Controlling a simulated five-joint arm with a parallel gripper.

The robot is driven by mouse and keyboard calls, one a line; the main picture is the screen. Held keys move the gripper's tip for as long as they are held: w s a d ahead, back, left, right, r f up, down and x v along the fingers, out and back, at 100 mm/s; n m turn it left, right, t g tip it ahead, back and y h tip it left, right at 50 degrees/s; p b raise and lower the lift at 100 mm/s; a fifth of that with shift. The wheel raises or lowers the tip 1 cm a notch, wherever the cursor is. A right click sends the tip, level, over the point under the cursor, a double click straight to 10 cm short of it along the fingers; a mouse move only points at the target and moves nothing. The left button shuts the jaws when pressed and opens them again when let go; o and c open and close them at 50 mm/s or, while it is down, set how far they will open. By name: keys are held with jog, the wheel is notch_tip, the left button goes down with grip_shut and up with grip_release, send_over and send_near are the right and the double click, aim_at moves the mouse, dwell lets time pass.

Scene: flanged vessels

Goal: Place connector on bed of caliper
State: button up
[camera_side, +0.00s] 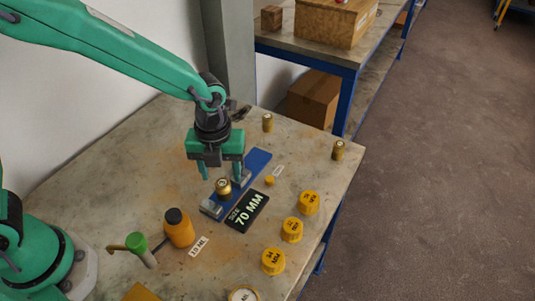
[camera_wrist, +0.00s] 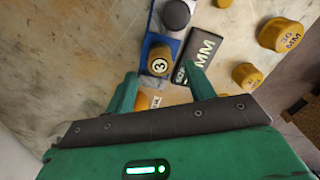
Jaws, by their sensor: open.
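The caliper has a long blue bed (camera_side: 257,160) with grey blocks (camera_side: 210,208) and a black display plate (camera_side: 247,211) reading 70 MM beside it. A brass connector (camera_side: 223,187) with a dark-ringed top stands upright at the bed, near the front grey block. In the wrist view the connector (camera_wrist: 158,62) shows a 3 on its top, with the blue bed beside it. My gripper (camera_side: 221,173) is open just above the connector, fingers pointing down. In the wrist view the connector shows between and beyond the open fingertips (camera_wrist: 164,78). I see no finger clearly touching it.
Several orange caps (camera_side: 292,230) stand to the right. An orange bottle (camera_side: 179,228) and a green-topped item (camera_side: 138,245) stand at the front left. The table's right edge lies past the caps.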

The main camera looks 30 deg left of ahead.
aim_at(220, 182)
notch_tip(220, 182, up, 7)
dwell(0.4)
dwell(0.4)
jog(key=s+a+r+n+t, duration=0.2)
jog(key=a+n, duration=0.4)
jog(key=n, duration=0.4)
jog(key=s+a+r+n+t, duration=0.1)
jog(key=s+a+r+n, duration=0.4)
jog(key=n, duration=0.5)
jog(key=s+a+r+n+t, duration=0.2)
jog(key=s+a+n, duration=0.4)
jog(key=n, duration=0.4)
jog(key=shift+a+r+t, duration=0.3)
jog(key=shift+a+r, duration=0.2)
jog(key=shift+r, duration=0.2)
